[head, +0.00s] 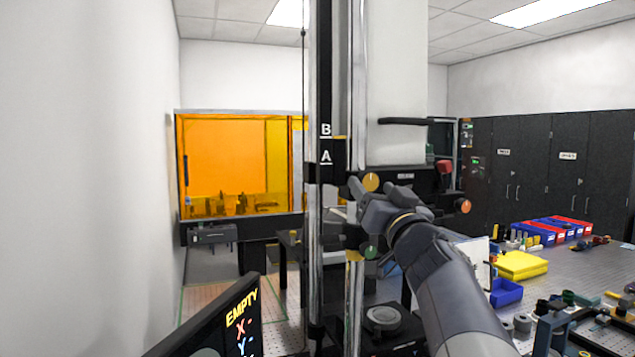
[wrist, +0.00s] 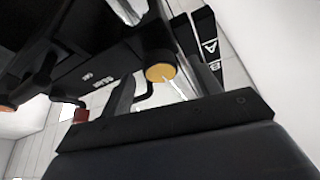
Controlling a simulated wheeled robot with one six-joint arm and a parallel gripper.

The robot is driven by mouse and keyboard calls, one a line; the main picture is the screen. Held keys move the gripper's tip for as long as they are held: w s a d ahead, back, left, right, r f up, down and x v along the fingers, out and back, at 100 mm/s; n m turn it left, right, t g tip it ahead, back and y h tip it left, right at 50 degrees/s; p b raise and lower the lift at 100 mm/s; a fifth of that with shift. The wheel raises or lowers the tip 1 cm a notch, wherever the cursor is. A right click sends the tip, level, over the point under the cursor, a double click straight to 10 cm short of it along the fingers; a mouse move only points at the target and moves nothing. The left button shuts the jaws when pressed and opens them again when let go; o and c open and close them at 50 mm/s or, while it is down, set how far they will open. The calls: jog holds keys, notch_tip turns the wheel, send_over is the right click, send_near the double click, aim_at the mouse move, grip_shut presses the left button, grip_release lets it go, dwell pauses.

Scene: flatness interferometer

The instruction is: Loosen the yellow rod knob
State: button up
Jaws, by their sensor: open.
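The yellow rod knob (head: 371,182) is a round disc on the black carriage beside the vertical rod, near the A mark. In the wrist view the yellow knob (wrist: 160,73) shows between the two fingers, close to the right one. My gripper (head: 358,196) is open and empty, just below and left of the knob in the head view. In the wrist view my gripper (wrist: 158,62) has its fingers spread to either side of the knob. Whether the fingers touch the knob or how deep they reach around it, I cannot tell.
An orange knob (head: 465,206) and a red part (head: 445,167) sit on the carriage's right end. A green knob (head: 370,253) is lower on the column. A dark screen (head: 215,325) is at front left. A bench with trays and parts lies to the right.

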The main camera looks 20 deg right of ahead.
jog(key=shift+x, duration=0.8)
jog(key=shift+c, duration=0.2)
jog(key=c, duration=0.9)
